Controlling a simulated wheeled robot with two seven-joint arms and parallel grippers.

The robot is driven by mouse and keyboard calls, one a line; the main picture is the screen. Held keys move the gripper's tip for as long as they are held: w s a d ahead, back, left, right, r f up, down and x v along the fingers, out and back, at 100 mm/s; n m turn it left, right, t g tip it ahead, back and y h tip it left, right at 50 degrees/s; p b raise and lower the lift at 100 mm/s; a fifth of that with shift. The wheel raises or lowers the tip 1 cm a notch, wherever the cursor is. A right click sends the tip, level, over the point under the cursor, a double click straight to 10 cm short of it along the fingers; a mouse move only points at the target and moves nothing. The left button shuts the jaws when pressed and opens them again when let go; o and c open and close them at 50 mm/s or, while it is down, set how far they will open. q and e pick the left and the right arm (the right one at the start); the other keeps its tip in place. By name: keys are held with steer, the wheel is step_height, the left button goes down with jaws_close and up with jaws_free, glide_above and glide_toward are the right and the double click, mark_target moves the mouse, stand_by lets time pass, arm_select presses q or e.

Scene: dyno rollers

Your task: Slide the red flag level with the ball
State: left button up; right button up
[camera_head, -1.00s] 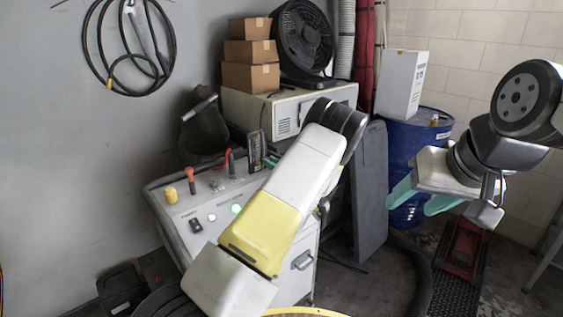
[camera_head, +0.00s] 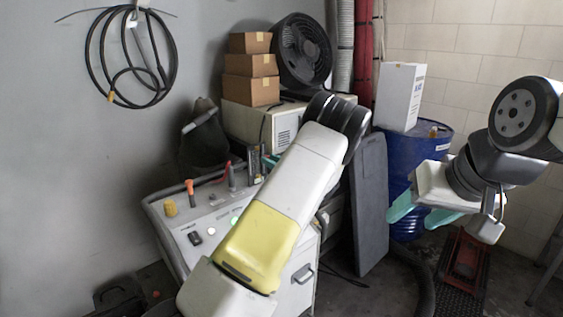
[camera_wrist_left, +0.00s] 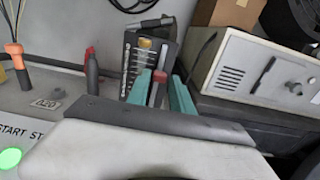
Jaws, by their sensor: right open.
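The upright dark gauge panel (camera_wrist_left: 150,60) has pale scale marks and stands behind my fingers in the left wrist view. A small yellow-orange spot (camera_wrist_left: 145,43), perhaps the ball, shows near its top. The red flag (camera_wrist_left: 157,89) is a small red block between the two teal fingers of my left gripper (camera_wrist_left: 161,90). I cannot tell whether the fingers touch it. My right gripper (camera_head: 422,212) is open and empty, far right of the gauge.
The grey console (camera_head: 175,228) carries an orange-handled lever (camera_head: 190,188), a yellow knob (camera_head: 170,208) and a dark upright handle (camera_wrist_left: 92,72) close left of my fingers. A white box unit (camera_wrist_left: 255,75) stands right of the gauge. A blue drum (camera_head: 420,150) is near my right gripper.

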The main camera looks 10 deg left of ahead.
arm_select(q)
steer(key=shift+d, duration=0.1)
steer(key=v, duration=0.7)
steer(key=shift+s+d, duration=0.25)
steer(key=s+a+r+n+g+h, duration=0.25)
steer(key=s+a+n+g, duration=0.35)
steer(key=s, duration=0.4)
steer(key=s+a+r+n+g+h, duration=0.1)
steer(key=s+a+n+g+h, duration=0.25)
steer(key=s+n, duration=0.45)
steer(key=s+d+r+n+t+h, duration=0.1)
steer(key=s+d+r+n+h, duration=0.2)
steer(key=s, duration=0.4)
steer(key=s+d+r+n+t+h, duration=0.2)
steer(key=s+d+r+n+h, duration=0.1)
steer(key=s, duration=0.4)
steer(key=s+d+r+n+t+h, duration=0.1)
steer(key=s+d+r+n+h, duration=0.2)
steer(key=s, duration=0.4)
steer(key=shift+s+d+r+n+t+h, duration=0.3)
steer(key=shift+d+n+h, duration=0.35)
steer(key=shift+n, duration=0.35)
